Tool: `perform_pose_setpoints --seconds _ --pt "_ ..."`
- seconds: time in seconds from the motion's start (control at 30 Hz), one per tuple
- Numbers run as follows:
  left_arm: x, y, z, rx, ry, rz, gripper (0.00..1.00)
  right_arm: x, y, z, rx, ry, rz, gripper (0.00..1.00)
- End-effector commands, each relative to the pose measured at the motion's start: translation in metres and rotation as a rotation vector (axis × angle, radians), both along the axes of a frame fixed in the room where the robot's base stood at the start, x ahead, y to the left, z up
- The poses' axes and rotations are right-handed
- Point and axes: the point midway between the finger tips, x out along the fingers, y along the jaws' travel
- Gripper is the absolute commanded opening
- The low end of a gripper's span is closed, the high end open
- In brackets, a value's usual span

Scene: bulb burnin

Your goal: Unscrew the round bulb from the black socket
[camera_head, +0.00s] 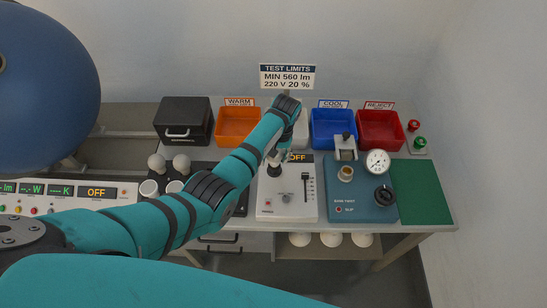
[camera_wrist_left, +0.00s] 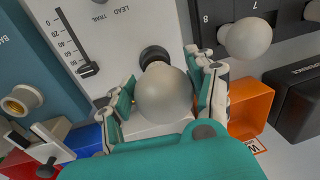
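The round bulb (camera_wrist_left: 163,95) is a frosted white globe in the left wrist view. Its neck points at the black socket (camera_wrist_left: 155,56) on the white tester panel; whether it is seated in the socket cannot be told. My left gripper (camera_wrist_left: 165,82) has its fingers spread on either side of the globe. A narrow gap shows on the right side; contact on the left is unclear. In the head view my left gripper (camera_head: 276,157) is above the black socket (camera_head: 280,170) and mostly hides the bulb. My right gripper is not in view.
The white tester (camera_head: 290,207) has a slider and an OFF display. Right of it are a blue tester (camera_head: 350,207) and green mat (camera_head: 421,190). Orange (camera_head: 237,125), blue (camera_head: 332,127) and red (camera_head: 380,129) bins stand behind. Several bulbs sit on the dark rack at left.

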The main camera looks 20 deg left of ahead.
Motion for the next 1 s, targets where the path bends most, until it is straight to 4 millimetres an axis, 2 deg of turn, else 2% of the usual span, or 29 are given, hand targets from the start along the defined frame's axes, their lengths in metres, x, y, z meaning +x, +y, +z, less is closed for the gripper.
perform_pose_setpoints --seconds 0.03,0.1,0.33,0.43,1.0 --pt "0.001 -0.001 0.002 -0.001 -0.003 -0.001 0.64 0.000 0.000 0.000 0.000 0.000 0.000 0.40" --pt "0.000 -0.001 0.001 -0.001 0.000 -0.002 0.72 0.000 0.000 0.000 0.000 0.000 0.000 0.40" --pt "-0.002 0.001 -0.001 0.001 0.007 -0.002 0.72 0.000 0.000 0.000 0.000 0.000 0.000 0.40" --pt "-0.002 0.002 -0.002 0.003 0.008 -0.057 0.72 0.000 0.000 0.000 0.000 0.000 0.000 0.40" --pt "0.003 0.013 -0.003 0.010 0.007 -1.017 0.72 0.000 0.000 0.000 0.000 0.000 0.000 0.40"
